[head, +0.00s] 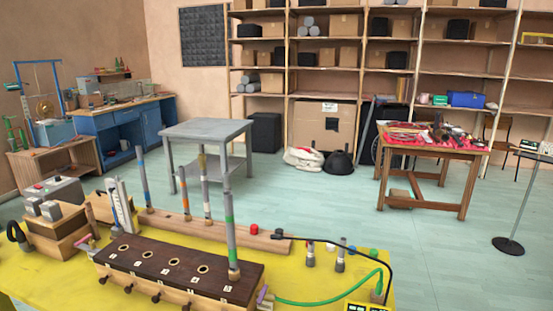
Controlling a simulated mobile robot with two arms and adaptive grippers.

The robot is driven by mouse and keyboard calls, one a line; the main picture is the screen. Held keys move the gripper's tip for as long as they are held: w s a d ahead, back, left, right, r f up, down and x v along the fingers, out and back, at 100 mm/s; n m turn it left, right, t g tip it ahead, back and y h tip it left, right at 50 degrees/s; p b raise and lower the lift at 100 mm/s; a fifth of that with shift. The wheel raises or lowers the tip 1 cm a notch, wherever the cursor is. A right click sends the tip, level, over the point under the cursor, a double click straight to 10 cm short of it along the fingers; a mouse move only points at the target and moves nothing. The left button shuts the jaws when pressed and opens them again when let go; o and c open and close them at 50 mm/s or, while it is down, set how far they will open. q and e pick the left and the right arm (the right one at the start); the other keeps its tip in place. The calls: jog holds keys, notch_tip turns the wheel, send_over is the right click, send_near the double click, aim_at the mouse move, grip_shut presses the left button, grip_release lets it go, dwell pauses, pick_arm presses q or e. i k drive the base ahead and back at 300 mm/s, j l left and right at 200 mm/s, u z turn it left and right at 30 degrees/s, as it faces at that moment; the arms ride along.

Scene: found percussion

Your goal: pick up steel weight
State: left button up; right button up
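I cannot tell for certain which item is the steel weight. Two small grey metallic blocks, the left one (32,206) and the right one (51,210), sit on a wooden box (58,226) at the left of the yellow table. Two short metallic cylinders, the left one (310,256) and the right one (340,260), stand upright on the table's right part. Neither of my grippers shows in the head view.
A dark-topped wooden block (180,264) with several numbered holes lies at the front of the yellow table (30,270). A green cable (335,300) curves at the right.

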aim_at(51, 211)
jog(key=u, duration=1.4)
jog(key=i+j, duration=0.2)
jog(key=j, duration=0.15)
jog(key=i+j+z, duration=0.15)
jog(key=j, duration=0.2)
jog(key=i+j, duration=0.25)
jog(key=j, duration=0.15)
jog(key=i+j+z, duration=0.15)
jog(key=j, duration=0.25)
jog(key=i+j, duration=0.25)
jog(key=j, duration=0.15)
jog(key=i+j+z, duration=0.15)
jog(key=j, duration=0.25)
jog(key=i+j, duration=0.15)
jog(key=j, duration=0.25)
jog(key=i+j+z, duration=0.15)
jog(key=j, duration=0.25)
